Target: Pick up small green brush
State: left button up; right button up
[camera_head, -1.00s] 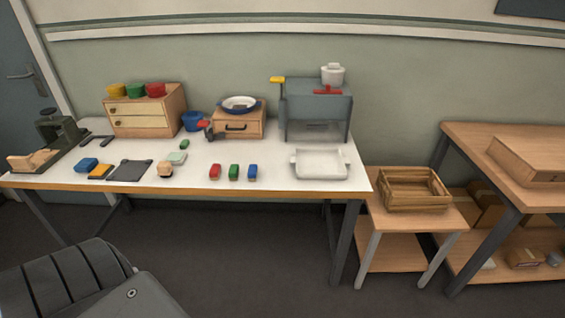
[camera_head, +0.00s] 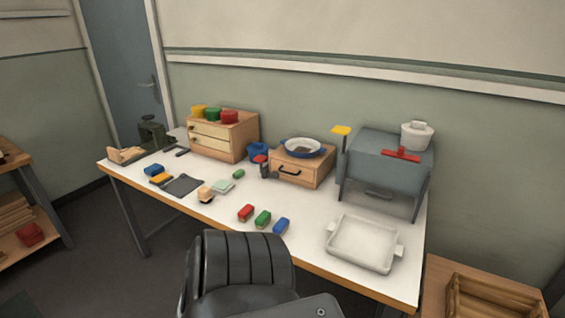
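Two small green pieces lie on the white table (camera_head: 310,250). A smaller green piece (camera_head: 239,174) lies farther back, left of the wooden drawer box. At this size I cannot tell which is the small green brush, and bristles cannot be made out. Neither of my grippers is in view.
A white tray (camera_head: 361,243) lies to the right of the blocks. A grey cabinet (camera_head: 383,175), a wooden drawer box (camera_head: 303,168) and a drawer chest (camera_head: 222,138) stand along the back. A grey mat (camera_head: 184,186) lies at the left. The table around the blocks is clear.

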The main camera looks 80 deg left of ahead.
aim_at(260, 221)
jog(key=u, duration=0.4)
jog(key=i, duration=0.7)
jog(key=u, duration=1.1)
jog(key=i, duration=0.5)
jog(key=u, duration=0.55)
